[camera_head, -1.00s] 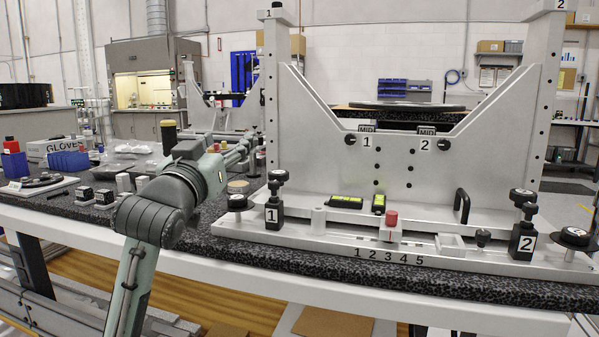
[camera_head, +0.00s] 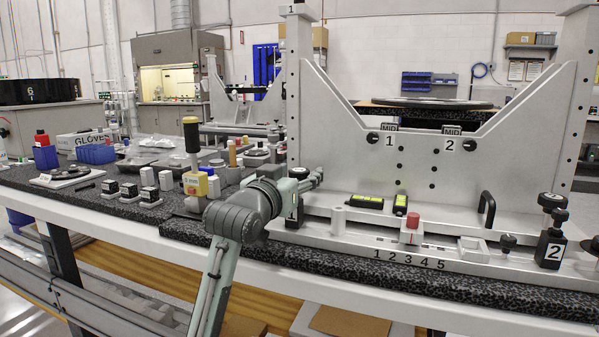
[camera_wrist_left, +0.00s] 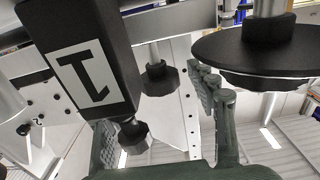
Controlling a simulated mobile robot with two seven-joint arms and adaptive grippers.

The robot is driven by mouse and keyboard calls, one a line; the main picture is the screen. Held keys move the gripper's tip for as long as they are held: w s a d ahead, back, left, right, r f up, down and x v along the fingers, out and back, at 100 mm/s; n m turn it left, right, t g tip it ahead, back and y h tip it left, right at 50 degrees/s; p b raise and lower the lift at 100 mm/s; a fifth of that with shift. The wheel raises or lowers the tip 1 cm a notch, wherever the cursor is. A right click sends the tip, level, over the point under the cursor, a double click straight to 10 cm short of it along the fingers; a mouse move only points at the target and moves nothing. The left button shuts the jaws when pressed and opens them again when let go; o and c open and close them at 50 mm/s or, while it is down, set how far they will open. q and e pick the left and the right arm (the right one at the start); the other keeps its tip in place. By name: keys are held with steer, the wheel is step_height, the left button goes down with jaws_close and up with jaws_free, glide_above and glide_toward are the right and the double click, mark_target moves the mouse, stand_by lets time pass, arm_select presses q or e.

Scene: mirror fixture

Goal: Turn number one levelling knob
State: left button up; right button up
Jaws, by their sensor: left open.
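My left gripper (camera_head: 308,183) is beside the black block labelled 1 (camera_head: 291,212) at the left end of the metal fixture, in the head view. My arm hides part of the block and the area to its left. In the left wrist view the block labelled 1 (camera_wrist_left: 92,62) fills the upper left. My left gripper (camera_wrist_left: 165,130) shows its green fingers apart, with nothing clearly held. A small black knob (camera_wrist_left: 132,136) shows between them. A wide, flat black disc knob (camera_wrist_left: 262,52) on a metal stem is at upper right, above the right finger. No number shows on it from here.
The fixture's upright plate (camera_head: 420,180) rises behind the gripper. A black block labelled 2 (camera_head: 549,248) stands at the fixture's right end. A red-topped part (camera_head: 412,222) sits mid-base. A yellow-handled tool (camera_head: 192,150) and small blocks (camera_head: 149,192) stand left of my arm.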

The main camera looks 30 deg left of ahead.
arm_select(q)
steer(key=shift+w+a, duration=0.1)
steer(key=shift+w, duration=0.25)
steer(key=c, duration=1.2)
steer(key=shift+n+y, duration=0.3)
steer(key=shift+y, duration=0.2)
steer(key=shift+n+g+y, duration=0.9)
steer(key=shift+n+y, duration=0.4)
steer(key=shift+y, duration=0.4)
steer(key=o, duration=1.2)
